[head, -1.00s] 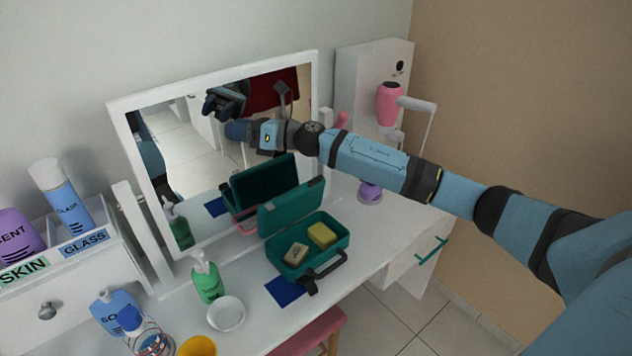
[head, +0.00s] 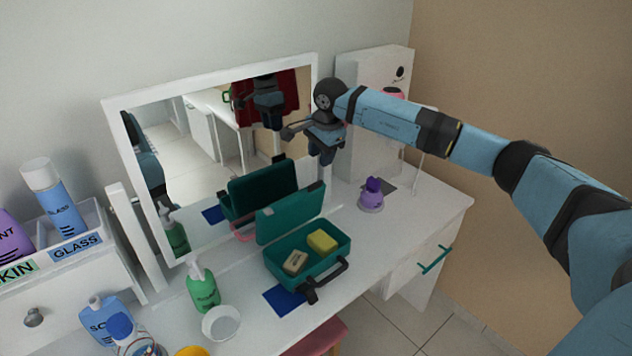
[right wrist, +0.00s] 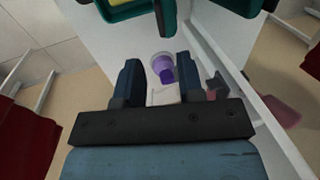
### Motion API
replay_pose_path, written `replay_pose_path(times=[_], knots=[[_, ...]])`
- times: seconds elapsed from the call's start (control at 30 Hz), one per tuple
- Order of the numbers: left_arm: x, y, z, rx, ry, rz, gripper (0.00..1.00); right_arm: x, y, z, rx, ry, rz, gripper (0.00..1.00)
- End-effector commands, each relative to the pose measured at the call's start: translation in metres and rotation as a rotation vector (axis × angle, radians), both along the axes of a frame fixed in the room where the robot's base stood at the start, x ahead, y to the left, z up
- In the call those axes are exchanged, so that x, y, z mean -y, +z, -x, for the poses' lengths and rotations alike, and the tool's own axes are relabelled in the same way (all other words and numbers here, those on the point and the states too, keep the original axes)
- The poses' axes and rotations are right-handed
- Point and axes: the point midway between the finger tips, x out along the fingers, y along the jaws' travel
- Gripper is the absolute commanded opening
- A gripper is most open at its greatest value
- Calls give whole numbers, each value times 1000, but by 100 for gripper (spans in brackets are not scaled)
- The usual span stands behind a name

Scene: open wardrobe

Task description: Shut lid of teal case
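The teal case (head: 308,268) stands on the white dressing table with its lid (head: 290,214) raised upright on the mirror side. A tan soap bar (head: 295,262) and a yellow sponge (head: 322,241) lie inside it. Its dark handle (head: 328,277) faces the front. My right gripper (head: 325,155) hangs above and behind the lid's right end, apart from it. In the right wrist view its two fingers (right wrist: 158,85) are spread with nothing between them, and part of the case (right wrist: 125,12) shows at the top edge. My left gripper is not in view.
The mirror (head: 165,185) stands close behind the case and reflects it. A purple bottle (head: 371,194) stands to the right. A green pump bottle (head: 202,289), a white bowl (head: 221,322) and a blue cloth (head: 284,300) are at the left and front.

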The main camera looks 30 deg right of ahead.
Motion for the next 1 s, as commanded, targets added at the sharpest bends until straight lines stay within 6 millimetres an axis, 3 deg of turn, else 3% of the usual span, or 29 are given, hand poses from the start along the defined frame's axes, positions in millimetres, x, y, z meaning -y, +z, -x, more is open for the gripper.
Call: replay_pose_path(times=[0.2, 0.5, 0.9, 1.0], knots=[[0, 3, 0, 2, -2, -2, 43, -2, -48, -9, -3, 0, -3, 35], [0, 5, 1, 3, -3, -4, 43, -2, -90, -17, 0, -2, -2, 35], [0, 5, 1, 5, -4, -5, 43, -2, -97, -19, 2, 0, -2, 35], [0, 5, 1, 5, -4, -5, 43, -2, -97, -19, 2, 0, -2, 12]])
